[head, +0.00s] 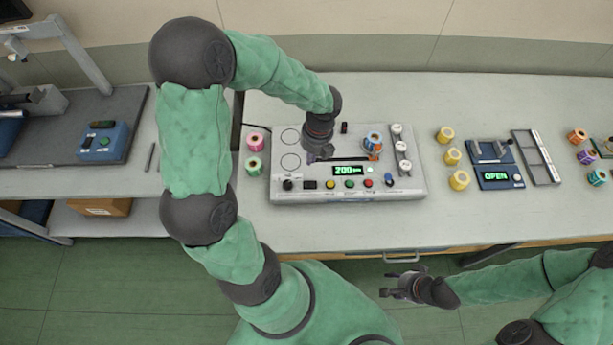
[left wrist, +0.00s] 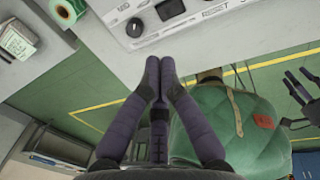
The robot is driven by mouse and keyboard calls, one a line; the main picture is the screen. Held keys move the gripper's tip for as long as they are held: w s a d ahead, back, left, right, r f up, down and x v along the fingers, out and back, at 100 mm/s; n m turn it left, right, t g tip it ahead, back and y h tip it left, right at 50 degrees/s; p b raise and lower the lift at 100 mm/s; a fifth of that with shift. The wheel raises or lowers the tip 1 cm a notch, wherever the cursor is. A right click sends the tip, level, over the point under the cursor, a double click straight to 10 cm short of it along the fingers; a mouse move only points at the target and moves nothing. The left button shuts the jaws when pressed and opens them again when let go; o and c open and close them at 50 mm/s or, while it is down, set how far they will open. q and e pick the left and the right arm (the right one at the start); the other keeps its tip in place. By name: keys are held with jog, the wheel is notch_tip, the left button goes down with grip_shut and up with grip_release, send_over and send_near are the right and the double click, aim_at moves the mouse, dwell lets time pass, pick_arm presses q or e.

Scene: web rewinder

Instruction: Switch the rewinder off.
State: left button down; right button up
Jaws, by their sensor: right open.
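The rewinder (head: 415,187) is a grey console on the table with a green display (head: 352,170) reading 200. Along its front run a black knob (head: 287,184), a dark switch (head: 310,184), and yellow, green (head: 350,183) and red (head: 368,183) buttons. A small dark block (head: 344,127) stands at its back edge. My left gripper (head: 320,154) is over the console's left half, its fingers partly hidden by my wrist. In the left wrist view its fingers (left wrist: 160,62) are together and empty, close to the console edge and knob (left wrist: 136,27). My right gripper (head: 402,286) is open and empty before the table.
Pink (head: 256,139) and green (head: 254,166) rolls stand left of the console. A blue-orange roll (head: 373,141) and white rollers (head: 401,147) sit on it. Yellow rolls (head: 459,180) and a device reading OPEN (head: 496,177) stand to the right. The table front is clear.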

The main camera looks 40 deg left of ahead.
aim_at(305, 184)
pick_arm(q)
jog(key=f+b, duration=0.1)
jog(key=f, duration=0.3)
jog(key=f+b, duration=0.2)
jog(key=f, duration=0.3)
jog(key=s+a+f+b, duration=0.1)
jog(key=f, duration=0.4)
jog(key=shift+a, duration=0.1)
jog(key=shift+s, duration=0.1)
jog(key=shift+a+f, duration=0.1)
jog(key=shift+f, duration=0.15)
jog(key=shift+r, duration=0.1)
jog(key=shift+w+d+r+p, duration=0.2)
jog(key=shift+w+d+p, duration=0.25)
jog(key=shift+d, duration=0.15)
